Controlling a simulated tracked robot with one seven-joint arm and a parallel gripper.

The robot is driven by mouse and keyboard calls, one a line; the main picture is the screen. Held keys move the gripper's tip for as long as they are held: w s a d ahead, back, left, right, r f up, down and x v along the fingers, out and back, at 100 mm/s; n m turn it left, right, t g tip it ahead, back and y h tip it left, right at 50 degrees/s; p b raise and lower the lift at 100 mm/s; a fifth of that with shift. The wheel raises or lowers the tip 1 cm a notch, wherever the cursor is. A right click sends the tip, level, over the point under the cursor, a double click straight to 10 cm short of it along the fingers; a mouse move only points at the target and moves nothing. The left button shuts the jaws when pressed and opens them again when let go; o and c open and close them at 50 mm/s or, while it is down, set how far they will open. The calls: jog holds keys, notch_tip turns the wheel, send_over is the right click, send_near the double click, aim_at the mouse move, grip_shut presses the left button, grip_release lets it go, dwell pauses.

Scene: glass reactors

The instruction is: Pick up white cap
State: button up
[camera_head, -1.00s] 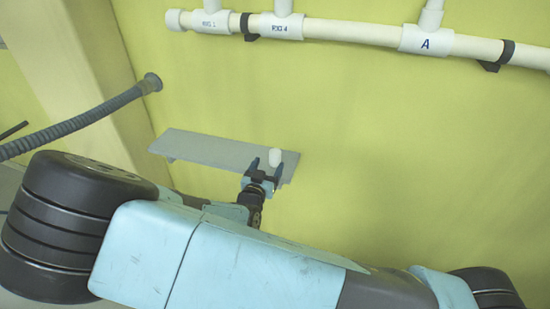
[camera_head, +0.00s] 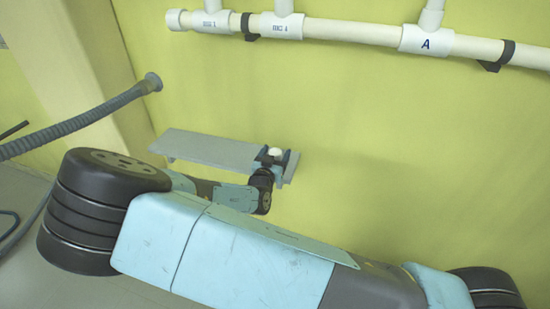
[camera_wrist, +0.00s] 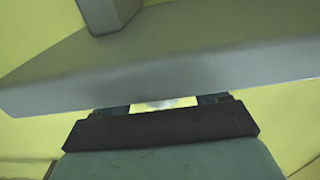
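The white cap (camera_head: 277,152) is at the right end of the grey wall shelf, and only its pale upper part shows in the head view. My gripper (camera_head: 276,157) is at the shelf's right end, with dark fingers on either side of the cap. In the wrist view, my gripper (camera_wrist: 162,103) has its fingers wide apart. A small part of the cap (camera_wrist: 158,104) shows between them, with yellow gaps beside it. The gripper looks open around the cap. The cap's lower part is hidden by the gripper.
The grey shelf (camera_head: 205,147) is narrow, fixed to the yellow wall, and bare to the left of the cap. It fills much of the wrist view (camera_wrist: 190,60). A white labelled pipe (camera_head: 350,33) runs above, and a grey corrugated hose (camera_head: 85,119) is at left.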

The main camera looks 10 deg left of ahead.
aim_at(275, 151)
jog(key=c, duration=1)
jog(key=shift+r, duration=0.1)
jog(key=shift+r, duration=0.2)
jog(key=r, duration=0.3)
jog(key=shift+s+r, duration=0.1)
jog(key=shift+s, duration=0.15)
jog(key=s+d+r, duration=0.2)
jog(key=s+r, duration=0.2)
jog(key=s, duration=0.2)
jog(key=s+d+r, duration=0.3)
jog(key=s+r, duration=0.2)
jog(key=s, duration=0.1)
jog(key=shift+s+d, duration=0.2)
jog(key=shift+d, duration=0.05)
